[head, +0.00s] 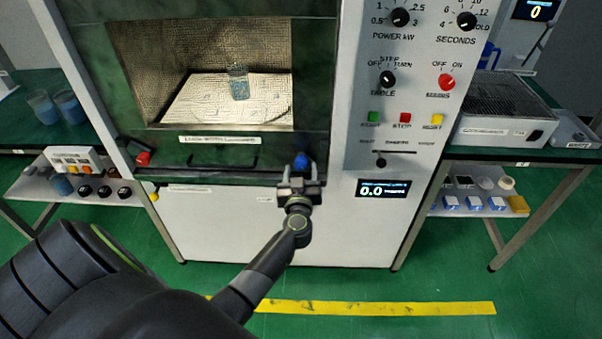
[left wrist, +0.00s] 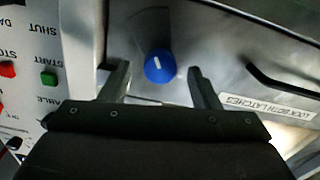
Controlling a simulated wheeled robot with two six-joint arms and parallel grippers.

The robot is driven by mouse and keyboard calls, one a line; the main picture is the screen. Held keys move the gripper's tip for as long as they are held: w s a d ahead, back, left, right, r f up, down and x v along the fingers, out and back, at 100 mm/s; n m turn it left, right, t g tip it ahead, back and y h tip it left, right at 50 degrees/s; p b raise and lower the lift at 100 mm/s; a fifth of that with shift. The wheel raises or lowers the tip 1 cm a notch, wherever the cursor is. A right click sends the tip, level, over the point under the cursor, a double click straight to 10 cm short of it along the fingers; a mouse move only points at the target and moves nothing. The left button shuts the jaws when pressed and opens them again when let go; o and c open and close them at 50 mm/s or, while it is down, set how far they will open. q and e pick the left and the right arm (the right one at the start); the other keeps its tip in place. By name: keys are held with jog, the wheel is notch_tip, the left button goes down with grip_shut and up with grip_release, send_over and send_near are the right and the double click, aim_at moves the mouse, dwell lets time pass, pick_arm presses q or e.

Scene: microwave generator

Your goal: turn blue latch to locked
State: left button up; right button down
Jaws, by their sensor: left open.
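The blue latch (head: 301,162) is a round knob at the lower right corner of the microwave door. In the left wrist view the blue latch (left wrist: 159,66) shows a short white mark on its face, near upright in that picture. My left gripper (head: 300,172) is in front of the latch. In the wrist view the open fingers (left wrist: 160,78) stand on both sides of the knob, with a gap on each side. Whether the fingertips reach as deep as the knob is hard to tell. My right gripper is not in view.
A red latch (head: 144,158) sits at the door's lower left corner. A dark door handle (head: 222,162) lies left of the blue latch, under a label. The control panel (head: 395,85) with knobs and buttons is to the right. A beaker (head: 238,82) stands inside the chamber.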

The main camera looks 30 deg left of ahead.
pick_arm(q)
jog(key=shift+w+a, duration=0.35)
jog(key=shift+w, duration=0.2)
jog(key=c, duration=1)
